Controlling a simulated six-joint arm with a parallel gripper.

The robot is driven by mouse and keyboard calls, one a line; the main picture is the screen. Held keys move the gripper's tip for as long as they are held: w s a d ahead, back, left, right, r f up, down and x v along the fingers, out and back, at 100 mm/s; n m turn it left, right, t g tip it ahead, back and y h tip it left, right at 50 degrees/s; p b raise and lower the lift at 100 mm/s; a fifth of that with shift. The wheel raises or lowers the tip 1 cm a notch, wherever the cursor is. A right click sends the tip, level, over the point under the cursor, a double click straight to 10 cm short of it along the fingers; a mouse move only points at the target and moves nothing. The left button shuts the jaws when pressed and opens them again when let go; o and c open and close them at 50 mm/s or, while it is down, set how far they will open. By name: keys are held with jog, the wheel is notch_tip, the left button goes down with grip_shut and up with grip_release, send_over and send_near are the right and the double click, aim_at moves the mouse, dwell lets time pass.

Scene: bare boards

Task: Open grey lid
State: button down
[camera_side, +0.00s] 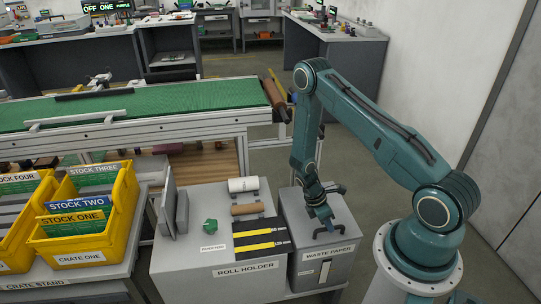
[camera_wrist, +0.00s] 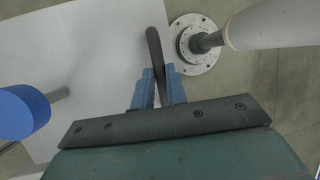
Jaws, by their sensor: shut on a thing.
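The grey lid (camera_side: 300,210) lies flat on top of the bin labelled WASTE PAPER (camera_side: 326,262), and looks closed. It has a dark arched handle (camera_side: 330,232). My gripper (camera_side: 325,215) has come down over the lid at the handle. In the wrist view, the blue fingers of my gripper (camera_wrist: 160,92) are shut on the dark handle (camera_wrist: 155,48), one on each side. The pale lid surface (camera_wrist: 95,60) fills the left and middle behind it. The side view does not show the fingertips clearly.
The roll holder cabinet (camera_side: 215,272) stands just left of the bin, with a white roll (camera_side: 243,184), a brown roll (camera_side: 247,209) and green crumpled paper (camera_side: 210,226) on top. Yellow crates (camera_side: 115,215) stand further left. A green conveyor (camera_side: 150,103) runs behind. Open floor lies behind the bin.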

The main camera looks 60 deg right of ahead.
jog(key=shift+r, duration=0.15)
jog(key=shift+w+d+r+g+y, duration=0.15)
jog(key=shift+r+g+y, duration=0.05)
jog(key=shift+r, duration=0.3)
jog(key=shift+w+d+r+g+y, duration=0.15)
jog(key=shift+r+g+y, duration=0.05)
jog(key=shift+r, duration=0.3)
jog(key=w+d+r, duration=1.3)
jog(key=r, duration=0.4)
jog(key=shift+w+d+r+n, duration=0.15)
jog(key=shift+w+d+n, duration=0.1)
jog(key=shift+w+n, duration=0.1)
